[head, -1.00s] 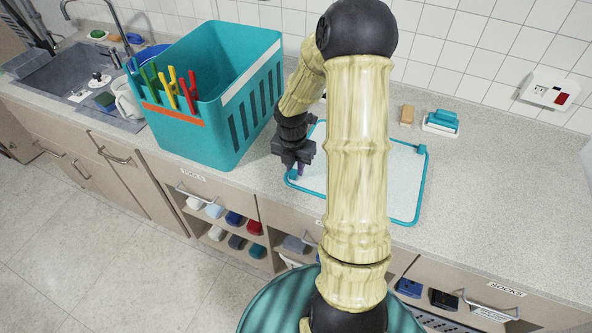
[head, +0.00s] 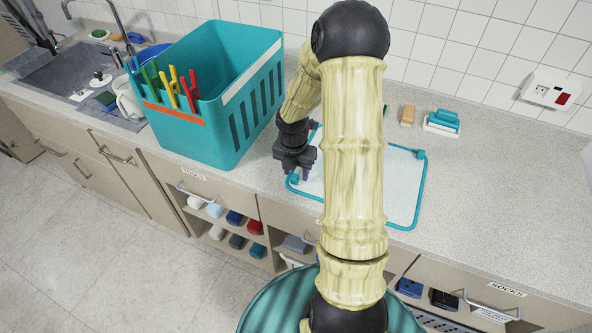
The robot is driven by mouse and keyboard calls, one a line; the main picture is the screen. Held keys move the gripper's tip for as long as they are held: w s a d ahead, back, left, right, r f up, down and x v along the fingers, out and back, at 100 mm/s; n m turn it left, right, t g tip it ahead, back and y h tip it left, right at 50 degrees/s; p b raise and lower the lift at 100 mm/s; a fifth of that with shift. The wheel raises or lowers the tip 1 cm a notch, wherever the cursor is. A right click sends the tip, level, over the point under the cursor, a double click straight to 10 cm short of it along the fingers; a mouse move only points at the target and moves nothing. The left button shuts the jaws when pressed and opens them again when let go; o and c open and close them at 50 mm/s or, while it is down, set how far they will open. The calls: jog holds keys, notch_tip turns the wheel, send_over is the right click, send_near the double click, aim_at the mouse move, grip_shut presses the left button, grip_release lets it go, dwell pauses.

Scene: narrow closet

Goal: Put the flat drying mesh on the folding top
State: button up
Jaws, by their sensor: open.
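The flat drying mesh (head: 404,190) is a pale panel in a teal rounded frame. It lies flat on the speckled grey countertop (head: 490,200), which looks like the folding top. My arm hides the middle of the mesh. My gripper (head: 304,177) is open at the mesh's left end, low over the front left corner of the teal frame. The fingertips are small and partly dark against the frame, so I cannot tell whether they touch it.
A tall teal basket (head: 215,100) with coloured pegs on its rim stands close left of my gripper. A sponge (head: 407,115) and a teal-handled brush (head: 442,121) lie behind the mesh. The countertop at right is clear. A sink (head: 70,75) is at far left.

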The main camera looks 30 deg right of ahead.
notch_tip(320, 180, up, 12)
jog(key=shift+s+a+p, duration=0.15)
jog(key=shift+a+p, duration=0.2)
jog(key=shift+p, duration=0.1)
dwell(0.4)
jog(key=s+a+r+m+t, duration=0.1)
jog(key=s+a+m, duration=0.5)
jog(key=m, duration=0.6)
jog(key=s+a+m+t, duration=0.1)
jog(key=s+a+m, duration=0.5)
jog(key=m, duration=0.7)
jog(key=shift+a+r+m+y, duration=0.3)
jog(key=shift+a+r+y, duration=0.1)
jog(key=shift+c, duration=0.7)
jog(key=shift+a, duration=0.1)
